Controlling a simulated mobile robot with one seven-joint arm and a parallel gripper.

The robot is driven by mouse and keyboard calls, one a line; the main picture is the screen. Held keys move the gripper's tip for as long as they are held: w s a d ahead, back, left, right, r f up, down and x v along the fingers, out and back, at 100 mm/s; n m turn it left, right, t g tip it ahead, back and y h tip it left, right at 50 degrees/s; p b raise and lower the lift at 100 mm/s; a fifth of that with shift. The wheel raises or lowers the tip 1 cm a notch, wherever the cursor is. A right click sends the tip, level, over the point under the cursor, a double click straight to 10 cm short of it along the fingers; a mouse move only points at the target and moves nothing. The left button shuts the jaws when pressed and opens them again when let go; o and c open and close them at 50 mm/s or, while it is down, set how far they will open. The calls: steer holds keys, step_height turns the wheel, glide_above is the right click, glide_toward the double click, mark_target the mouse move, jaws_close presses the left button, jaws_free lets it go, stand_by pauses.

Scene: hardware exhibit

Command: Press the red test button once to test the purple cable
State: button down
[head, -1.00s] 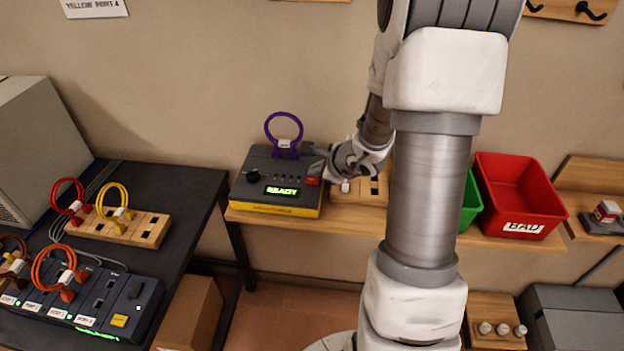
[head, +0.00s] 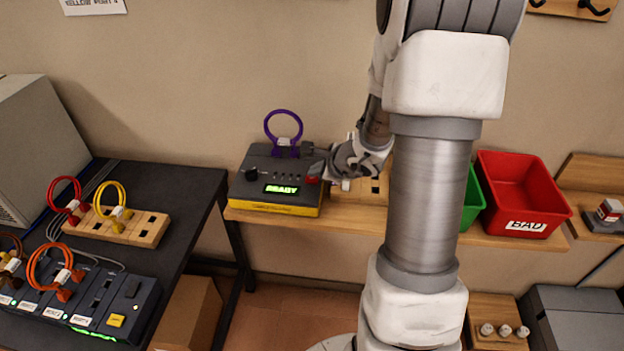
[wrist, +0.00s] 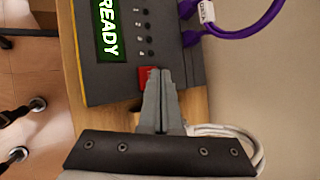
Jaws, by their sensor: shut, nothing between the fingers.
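The cable tester (head: 278,165) is a dark box with a yellow base on the wooden shelf. Its green display (head: 282,189) reads READY. The purple cable (head: 283,128) is plugged into its top and stands up in a loop; it also shows in the wrist view (wrist: 245,28). The red test button (head: 312,180) is at the tester's right front corner; in the wrist view (wrist: 145,76) it is partly hidden behind the fingertips. My gripper (wrist: 160,75) is shut and empty, its tips over or beside the button. I cannot tell whether they touch it.
Right of the tester are a green bin (head: 472,203) and a red bin (head: 520,185) marked BAD. The dark table (head: 190,190) at left holds a wooden cable rack (head: 145,228) and a port box (head: 130,300). A white cable (wrist: 235,135) lies beside my gripper.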

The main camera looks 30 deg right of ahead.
mark_target(315, 181)
steer(key=shift+f+b, duration=0.45)
steer(key=shift+b, duration=0.2)
stand_by(0.6)
steer(key=shift+r, duration=0.1)
steer(key=shift+r+p, duration=0.55)
steer(key=shift+r, duration=0.2)
steer(key=shift+r+p, duration=1.9)
steer(key=shift+r, duration=0.65)
